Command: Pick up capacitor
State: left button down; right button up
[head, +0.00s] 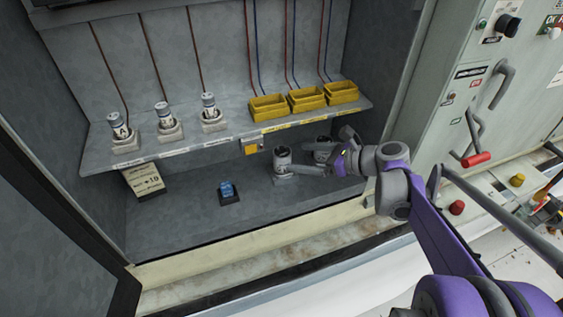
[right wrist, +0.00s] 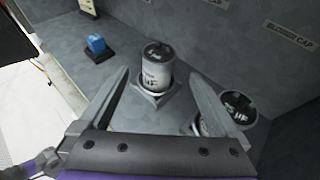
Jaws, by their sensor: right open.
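A grey cylindrical capacitor (head: 283,155) with a dark top stands upright in a square holder on the cabinet's lower floor. It also shows in the right wrist view (right wrist: 157,70), beyond and between my spread fingers. A second capacitor (right wrist: 238,110) stands to its right, partly hidden by my right finger; in the head view this one (head: 322,147) is partly behind my gripper. My right gripper (head: 317,149) is open and empty, with its fingers (right wrist: 160,90) pointing toward the first capacitor. I cannot tell whether a finger touches either one. My left gripper is not in view.
A shelf (head: 235,133) above holds three wired capacitors (head: 165,117) and several yellow trays (head: 306,99). A small blue part (head: 226,188) in a black base and a leaning label card (head: 145,180) stand on the lower floor. A control panel (head: 460,90) is at right.

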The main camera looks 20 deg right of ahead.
aim_at(287, 153)
jog(key=x, duration=0.5)
jog(key=shift+w+a+r, duration=0.15)
jog(key=shift+a+r, duration=0.15)
grip_shut()
jog(key=shift+r, duration=0.1)
